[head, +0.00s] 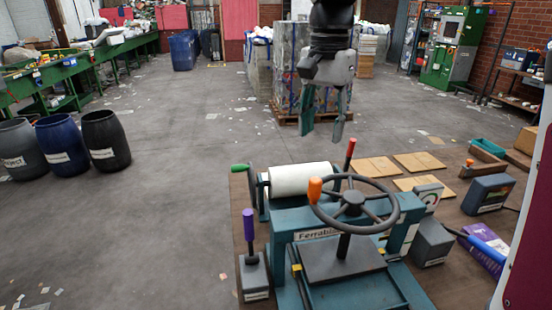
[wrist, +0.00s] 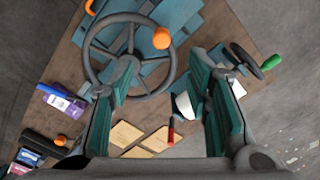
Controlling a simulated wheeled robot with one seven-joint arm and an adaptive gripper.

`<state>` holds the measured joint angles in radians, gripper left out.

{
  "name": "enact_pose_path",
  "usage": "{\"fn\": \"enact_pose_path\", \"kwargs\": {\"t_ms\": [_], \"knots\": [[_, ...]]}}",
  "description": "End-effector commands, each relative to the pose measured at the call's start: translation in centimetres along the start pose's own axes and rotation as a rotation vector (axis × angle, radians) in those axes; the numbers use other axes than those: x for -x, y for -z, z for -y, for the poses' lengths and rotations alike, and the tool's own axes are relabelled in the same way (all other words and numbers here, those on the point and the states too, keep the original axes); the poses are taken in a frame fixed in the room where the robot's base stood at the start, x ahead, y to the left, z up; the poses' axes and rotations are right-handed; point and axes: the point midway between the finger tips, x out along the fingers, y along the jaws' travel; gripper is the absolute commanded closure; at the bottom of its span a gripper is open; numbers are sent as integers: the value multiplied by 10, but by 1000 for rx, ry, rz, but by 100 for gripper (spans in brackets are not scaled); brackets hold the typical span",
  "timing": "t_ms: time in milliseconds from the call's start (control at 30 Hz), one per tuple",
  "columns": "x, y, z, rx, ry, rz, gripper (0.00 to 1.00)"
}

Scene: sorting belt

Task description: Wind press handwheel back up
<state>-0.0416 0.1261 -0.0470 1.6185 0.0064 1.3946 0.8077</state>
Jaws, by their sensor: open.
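The press handwheel (head: 354,204) is a dark grey spoked wheel lying flat on top of a teal press (head: 288,226). An orange knob (head: 314,190) stands on its rim, at the left in the head view. In the wrist view the handwheel (wrist: 129,55) is at upper left, with its orange knob (wrist: 161,38) on the right of the rim. My gripper (head: 322,134) hangs above and behind the press in the head view, apart from the wheel. Its teal-padded fingers are open with nothing between them. In the wrist view the left finger overlaps the wheel's lower part.
A white roller (head: 300,178) with a green handle (head: 240,168) and a red-tipped lever (head: 349,154) stand behind the wheel. A purple-handled lever (head: 248,226) is at the left. Cardboard sheets (head: 376,167) and grey boxes (head: 488,194) lie to the right. The air around my gripper is clear.

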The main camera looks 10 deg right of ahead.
Motion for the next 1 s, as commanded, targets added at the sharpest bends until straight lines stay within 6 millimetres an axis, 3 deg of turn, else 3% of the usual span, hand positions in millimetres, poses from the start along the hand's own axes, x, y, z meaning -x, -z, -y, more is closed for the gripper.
{"fn": "enact_pose_path", "kwargs": {"t_ms": [267, 700, 1000], "knots": [[-25, 1, 1, -9, -6, 5, 55], [-109, 0, 0, -7, -5, 5, 55], [-136, 1, 1, -7, -2, 2, 55]]}}
